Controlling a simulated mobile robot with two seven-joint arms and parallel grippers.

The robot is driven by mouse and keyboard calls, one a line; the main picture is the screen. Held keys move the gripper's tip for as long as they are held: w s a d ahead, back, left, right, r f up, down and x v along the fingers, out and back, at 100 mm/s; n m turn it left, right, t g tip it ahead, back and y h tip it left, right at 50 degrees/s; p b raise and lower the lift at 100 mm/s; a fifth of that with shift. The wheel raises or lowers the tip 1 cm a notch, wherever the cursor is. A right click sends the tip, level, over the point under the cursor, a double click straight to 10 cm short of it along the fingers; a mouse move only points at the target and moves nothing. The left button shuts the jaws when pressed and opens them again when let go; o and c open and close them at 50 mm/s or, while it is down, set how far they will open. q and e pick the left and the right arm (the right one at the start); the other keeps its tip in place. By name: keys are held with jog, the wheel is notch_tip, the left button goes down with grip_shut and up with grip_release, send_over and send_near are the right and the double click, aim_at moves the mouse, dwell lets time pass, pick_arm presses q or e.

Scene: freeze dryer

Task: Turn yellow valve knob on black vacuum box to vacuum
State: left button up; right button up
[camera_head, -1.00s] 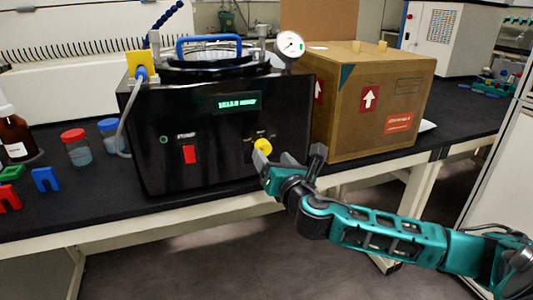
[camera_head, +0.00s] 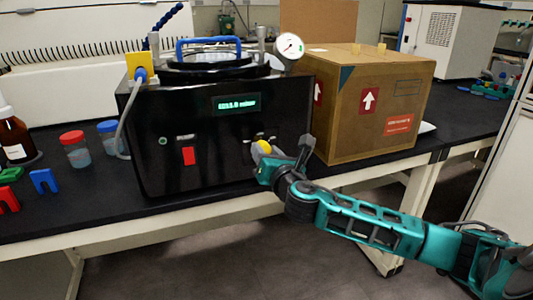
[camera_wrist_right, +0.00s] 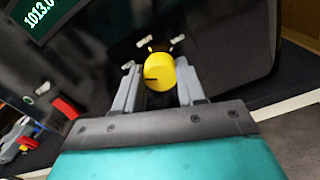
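The black vacuum box (camera_head: 215,125) stands on the dark bench, with a lit green display, a red switch and a yellow valve knob on its front. The yellow knob (camera_head: 263,148) is at the lower right of the front panel, partly hidden by my gripper in the head view. In the right wrist view the knob (camera_wrist_right: 159,72) sits between and just beyond the two grey fingers, its dark mark pointing left. My right gripper (camera_head: 280,150) is open, with a finger on either side of the knob; contact is not clear. My left gripper is not in view.
A cardboard box (camera_head: 370,105) stands close to the right of the vacuum box. Jars with red (camera_head: 75,150) and blue (camera_head: 109,130) lids, a brown bottle (camera_head: 14,138) and coloured racks are at the left. The floor in front is clear.

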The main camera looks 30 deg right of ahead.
jog(key=c, duration=0.5)
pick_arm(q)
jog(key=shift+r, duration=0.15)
pick_arm(e)
jog(key=shift+m, duration=0.4)
pick_arm(q)
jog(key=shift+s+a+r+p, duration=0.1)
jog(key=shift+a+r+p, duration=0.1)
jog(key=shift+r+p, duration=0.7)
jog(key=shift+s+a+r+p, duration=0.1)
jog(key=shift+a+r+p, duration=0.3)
jog(key=shift+p, duration=0.85)
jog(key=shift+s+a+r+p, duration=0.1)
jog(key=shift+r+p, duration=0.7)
jog(key=shift+p, duration=0.3)
pick_arm(e)
jog(key=shift+f+m, duration=0.2)
jog(key=shift+m, duration=11.4)
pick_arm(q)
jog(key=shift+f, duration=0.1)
